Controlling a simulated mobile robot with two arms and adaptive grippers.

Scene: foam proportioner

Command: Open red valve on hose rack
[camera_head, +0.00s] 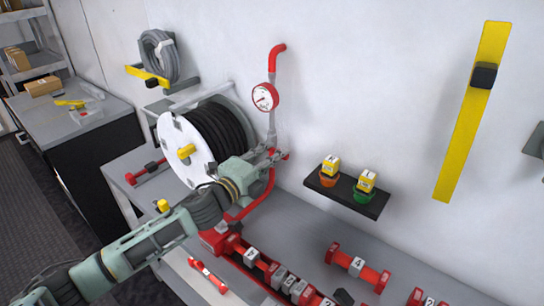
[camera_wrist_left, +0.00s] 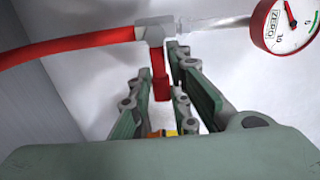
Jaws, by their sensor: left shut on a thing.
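My left gripper (camera_head: 268,160) reaches up to the pipe beside the hose reel, below the pressure gauge (camera_head: 264,97). The red valve handle (camera_wrist_left: 160,85) shows in the left wrist view between the two fingers, below a grey fitting (camera_wrist_left: 155,30). The gripper is shut on this handle. In the head view the gripper hides most of the valve. A red hose (camera_wrist_left: 70,46) runs left from the fitting, and a clear-grey pipe runs right. The gauge also shows in the left wrist view (camera_wrist_left: 285,25). My right gripper is in neither view.
The hose reel (camera_head: 174,130) stands close left of the gripper. A small black shelf (camera_head: 346,195) with two yellow-topped items is on the wall to the right. Red fittings, including a red coupling (camera_head: 357,266), lie on the grey bench below.

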